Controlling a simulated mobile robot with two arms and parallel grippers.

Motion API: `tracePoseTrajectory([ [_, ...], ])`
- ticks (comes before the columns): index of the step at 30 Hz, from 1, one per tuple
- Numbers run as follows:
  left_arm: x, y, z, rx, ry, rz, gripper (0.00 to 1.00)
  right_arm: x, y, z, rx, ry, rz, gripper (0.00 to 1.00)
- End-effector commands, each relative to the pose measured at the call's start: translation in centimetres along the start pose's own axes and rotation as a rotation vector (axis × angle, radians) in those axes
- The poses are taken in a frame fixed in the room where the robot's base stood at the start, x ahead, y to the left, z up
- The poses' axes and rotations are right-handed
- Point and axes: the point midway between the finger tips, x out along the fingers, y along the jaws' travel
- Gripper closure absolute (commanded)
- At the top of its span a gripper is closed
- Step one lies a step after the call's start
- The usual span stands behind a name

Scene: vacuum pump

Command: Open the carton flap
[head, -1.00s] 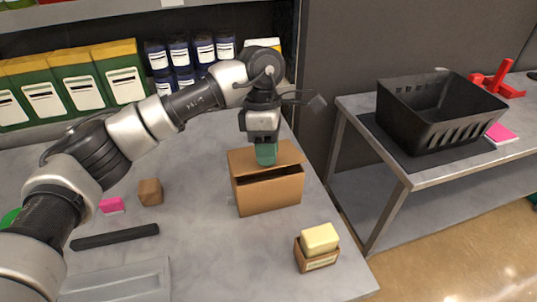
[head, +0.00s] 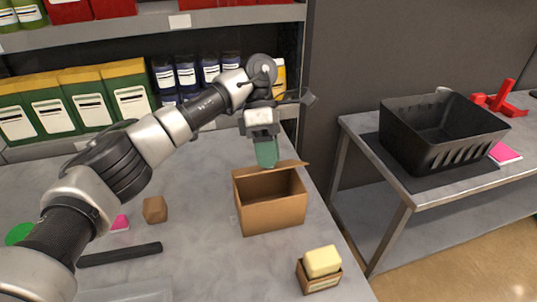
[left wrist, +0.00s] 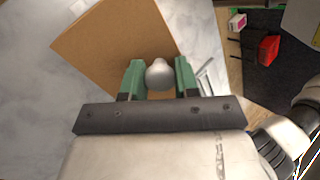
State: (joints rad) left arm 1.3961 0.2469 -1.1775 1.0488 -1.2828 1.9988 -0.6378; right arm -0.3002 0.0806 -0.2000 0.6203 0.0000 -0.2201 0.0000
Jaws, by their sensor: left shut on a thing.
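The brown carton (head: 270,210) stands on the grey table, its top open toward the head camera and its inside dark. Its flap (head: 288,166) is raised at the back edge, seen nearly edge-on. In the left wrist view the flap (left wrist: 110,45) is a broad brown panel. My left gripper (head: 266,163) is above the back of the carton, pointing down. Its green fingers (left wrist: 159,82) are closed about a rounded grey knob (left wrist: 159,73) in front of the flap; how the knob joins the flap is hidden. My right gripper is out of view.
A small box with a yellow block (head: 321,262) stands at front right. A brown block (head: 154,209) and a black bar (head: 120,254) lie to the left. Shelves with green packs (head: 85,105) stand behind. A black basket (head: 435,130) is on the right table.

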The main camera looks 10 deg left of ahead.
Motion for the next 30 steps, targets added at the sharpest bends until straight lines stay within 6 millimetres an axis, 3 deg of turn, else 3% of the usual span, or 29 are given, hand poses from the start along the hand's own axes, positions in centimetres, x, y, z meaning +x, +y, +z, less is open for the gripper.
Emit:
tracePoseTrajectory([
  [3,-0.1,0.0,0.0,0.002,0.0,0.002,1.0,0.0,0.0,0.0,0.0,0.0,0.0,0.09],
  [4,-0.1,0.0,0.0,0.002,0.0,0.002,0.67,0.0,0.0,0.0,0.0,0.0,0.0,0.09],
  [9,0.0,0.0,0.0,0.001,0.0,0.002,0.44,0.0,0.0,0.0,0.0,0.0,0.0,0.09],
  [20,-0.6,0.0,0.1,-0.001,0.001,0.002,0.44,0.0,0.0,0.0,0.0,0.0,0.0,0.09],
  [30,-6.8,-0.2,0.2,-0.005,0.003,0.003,0.44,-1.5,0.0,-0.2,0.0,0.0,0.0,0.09],
])
